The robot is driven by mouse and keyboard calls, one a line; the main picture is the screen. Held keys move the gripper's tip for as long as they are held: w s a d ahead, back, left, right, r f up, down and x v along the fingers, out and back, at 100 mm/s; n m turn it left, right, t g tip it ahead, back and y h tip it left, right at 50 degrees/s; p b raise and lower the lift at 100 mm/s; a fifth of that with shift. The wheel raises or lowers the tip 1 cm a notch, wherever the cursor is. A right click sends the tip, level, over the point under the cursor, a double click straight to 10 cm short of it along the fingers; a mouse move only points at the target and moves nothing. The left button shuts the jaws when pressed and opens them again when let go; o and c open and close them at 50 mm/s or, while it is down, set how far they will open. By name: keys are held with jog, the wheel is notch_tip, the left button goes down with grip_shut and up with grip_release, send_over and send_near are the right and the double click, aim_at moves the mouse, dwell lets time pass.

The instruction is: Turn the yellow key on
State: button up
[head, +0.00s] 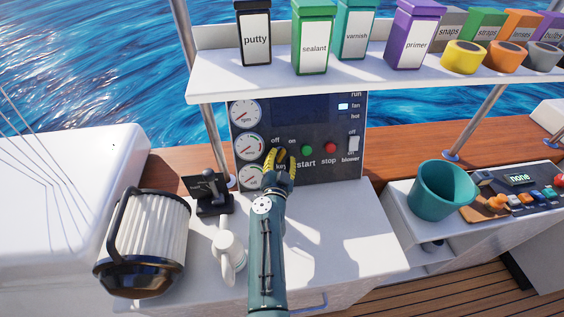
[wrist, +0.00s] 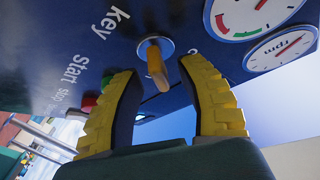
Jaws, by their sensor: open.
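The yellow key (wrist: 157,66) sticks out of a round silver switch plate on the dark panel (head: 318,165) in the wrist view. My gripper (head: 280,157) is at the panel, over the "key" label and below the "off" and "on" marks. In the wrist view, my gripper's (wrist: 160,76) two yellow ribbed fingers are spread, with the key between their tips. A gap shows on both sides of the key, and I see no contact. In the head view my fingers hide the key.
Green start (head: 297,152) and red stop (head: 331,148) buttons sit close right of my gripper. Gauges (head: 249,147) are left of it. A loaded shelf (head: 240,88) overhangs the panel.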

jog(key=shift+w+d+b, duration=0.1)
jog(key=shift+w+b, duration=0.25)
jog(key=shift+w, duration=0.25)
jog(key=shift+c, duration=0.4)
grip_shut()
